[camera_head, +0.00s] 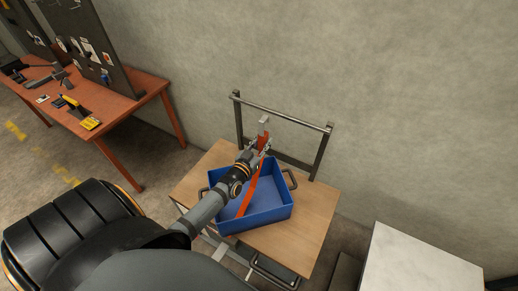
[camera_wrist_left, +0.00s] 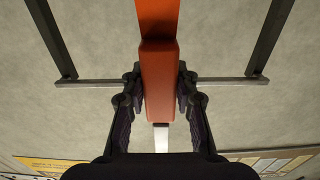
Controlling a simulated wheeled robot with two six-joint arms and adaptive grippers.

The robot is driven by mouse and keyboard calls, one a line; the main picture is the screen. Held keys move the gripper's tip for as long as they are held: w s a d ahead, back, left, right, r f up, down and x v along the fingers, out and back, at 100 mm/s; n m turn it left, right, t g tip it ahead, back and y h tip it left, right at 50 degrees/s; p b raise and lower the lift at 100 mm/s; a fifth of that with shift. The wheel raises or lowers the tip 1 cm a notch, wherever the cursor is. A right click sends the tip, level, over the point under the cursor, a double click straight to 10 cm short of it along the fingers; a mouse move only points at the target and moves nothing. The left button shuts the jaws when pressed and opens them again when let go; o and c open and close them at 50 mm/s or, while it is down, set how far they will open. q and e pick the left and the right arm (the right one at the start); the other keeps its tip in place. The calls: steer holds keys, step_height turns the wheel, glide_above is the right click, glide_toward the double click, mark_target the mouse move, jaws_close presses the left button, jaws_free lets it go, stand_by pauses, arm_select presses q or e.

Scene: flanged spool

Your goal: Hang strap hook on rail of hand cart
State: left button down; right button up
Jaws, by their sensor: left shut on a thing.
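My left gripper (camera_head: 263,143) is shut on the orange strap (camera_head: 250,191) above the cart. The strap hangs from the gripper into the blue bin. A pale metal hook (camera_head: 264,120) sticks out past the fingers, and in the head view it appears just below the cart's rail (camera_head: 285,113). I cannot tell whether it touches the rail. In the left wrist view the fingers (camera_wrist_left: 160,82) clasp the strap (camera_wrist_left: 158,45) from both sides. The rail (camera_wrist_left: 95,82) passes behind them, and the pale hook (camera_wrist_left: 160,138) shows below. My right gripper is not in view.
The hand cart's wooden top (camera_head: 310,220) carries a blue bin (camera_head: 268,215) with dark handles. Posts (camera_head: 321,152) hold up the rail near the wall. A red-brown workbench (camera_head: 125,108) with tools stands left. A white-topped block (camera_head: 420,265) stands at lower right.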

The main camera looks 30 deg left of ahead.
arm_select(q)
steer(key=w+f+b, duration=0.2)
steer(key=w+b, duration=0.6)
steer(key=w, duration=0.1)
steer(key=shift+w+a+f, duration=0.25)
steer(key=shift+w+f, duration=0.1)
steer(key=shift+w, duration=0.05)
stand_by(0.4)
steer(key=c, duration=1)
jaws_free()
steer(key=shift+o, duration=0.2)
